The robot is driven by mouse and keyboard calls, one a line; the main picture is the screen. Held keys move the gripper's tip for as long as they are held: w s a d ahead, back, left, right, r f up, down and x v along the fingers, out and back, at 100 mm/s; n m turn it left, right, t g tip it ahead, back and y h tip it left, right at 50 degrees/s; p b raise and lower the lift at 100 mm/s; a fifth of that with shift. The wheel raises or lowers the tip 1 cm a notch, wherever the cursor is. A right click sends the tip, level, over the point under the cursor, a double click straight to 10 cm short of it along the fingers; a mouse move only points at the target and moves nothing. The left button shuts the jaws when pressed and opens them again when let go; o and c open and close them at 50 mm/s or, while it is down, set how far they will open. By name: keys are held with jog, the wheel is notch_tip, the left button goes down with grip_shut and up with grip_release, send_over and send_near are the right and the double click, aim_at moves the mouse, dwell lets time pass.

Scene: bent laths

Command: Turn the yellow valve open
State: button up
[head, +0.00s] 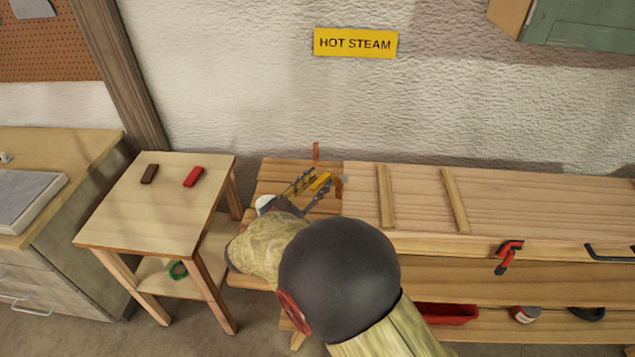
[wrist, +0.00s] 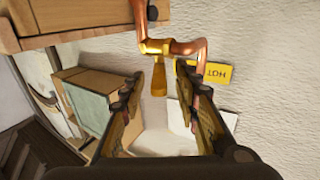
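The yellow valve handle (wrist: 158,80) shows in the wrist view between my two fingers, with a gap visible on each side. It joins a brass valve body (wrist: 153,47) on a bent copper pipe (wrist: 188,48). In the head view the yellow handle (head: 321,181) is small, just right of my fingers, by the end of the long wooden box. My gripper (wrist: 159,74) is open, with its fingertips either side of the handle. My gripper also shows in the head view (head: 308,181), and my arm hides part of the bench there.
A yellow HOT STEAM sign (head: 355,43) is on the wall. Right of the valve is a long wooden box (head: 520,200) with laths and a red clamp (head: 508,256). A small table (head: 155,215) with a brown block (head: 149,174) and a red block (head: 193,177) stands left.

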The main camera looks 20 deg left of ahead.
jog(key=v, duration=1.1)
jog(key=shift+s, duration=0.25)
jog(key=shift+c, duration=0.5)
